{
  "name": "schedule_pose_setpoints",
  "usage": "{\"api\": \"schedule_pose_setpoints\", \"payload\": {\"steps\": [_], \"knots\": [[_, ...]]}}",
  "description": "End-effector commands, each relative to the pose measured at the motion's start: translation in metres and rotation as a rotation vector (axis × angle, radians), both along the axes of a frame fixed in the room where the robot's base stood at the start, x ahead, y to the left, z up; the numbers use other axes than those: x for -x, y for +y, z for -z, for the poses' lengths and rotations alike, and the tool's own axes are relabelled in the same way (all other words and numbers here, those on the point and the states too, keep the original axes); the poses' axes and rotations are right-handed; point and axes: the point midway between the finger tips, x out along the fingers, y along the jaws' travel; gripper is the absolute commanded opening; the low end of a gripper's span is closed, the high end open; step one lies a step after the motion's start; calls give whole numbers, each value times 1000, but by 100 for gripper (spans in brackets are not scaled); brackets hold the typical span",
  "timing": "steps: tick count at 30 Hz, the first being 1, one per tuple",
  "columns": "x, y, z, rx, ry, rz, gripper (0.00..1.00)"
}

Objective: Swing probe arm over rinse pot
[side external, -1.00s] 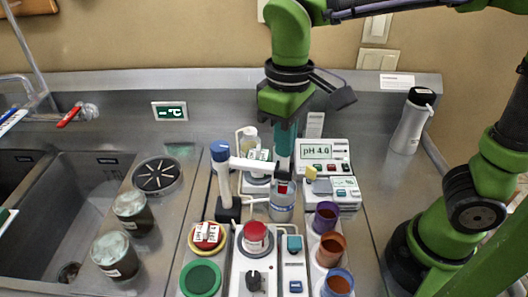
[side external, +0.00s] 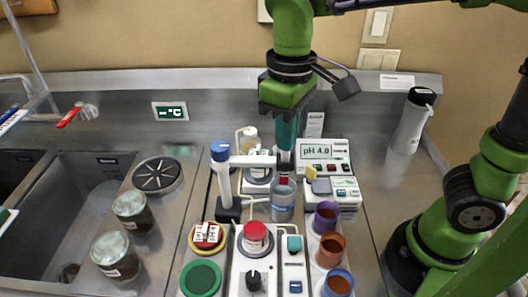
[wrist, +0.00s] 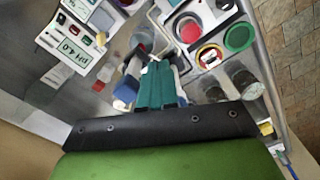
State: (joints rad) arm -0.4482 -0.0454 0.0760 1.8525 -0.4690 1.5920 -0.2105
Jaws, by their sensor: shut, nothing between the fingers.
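The probe arm (side external: 255,160) is a white bar reaching right from a blue-capped white post (side external: 222,178). A dark probe with a red mark (side external: 284,181) shows below its right end. A clear glass vessel (side external: 283,204) stands just in front of and below the probe; its mouth is open. I cannot tell for sure if this is the rinse pot, or if the probe is over it or behind it. My gripper (side external: 286,145) points down with teal fingers shut and empty, at the arm's right end. The fingers (wrist: 157,82) hide part of the bench in the wrist view.
A pH meter (side external: 316,151) stands right of the probe arm. Purple, brown and blue-rimmed cups (side external: 331,249) stand front right. Lidded jars (side external: 133,212) and a sink are left.

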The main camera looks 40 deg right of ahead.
Motion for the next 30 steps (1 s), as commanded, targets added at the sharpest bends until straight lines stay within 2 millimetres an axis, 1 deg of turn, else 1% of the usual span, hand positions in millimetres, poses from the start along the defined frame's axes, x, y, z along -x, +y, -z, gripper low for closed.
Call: {"api": "schedule_pose_setpoints", "payload": {"steps": [3,16,21,30], "knots": [[0,0,-10,-2,-3,0,0],[0,0,-43,-1,-1,0,0],[0,0,-47,0,0,0,0],[0,0,-47,0,0,0,0]]}}
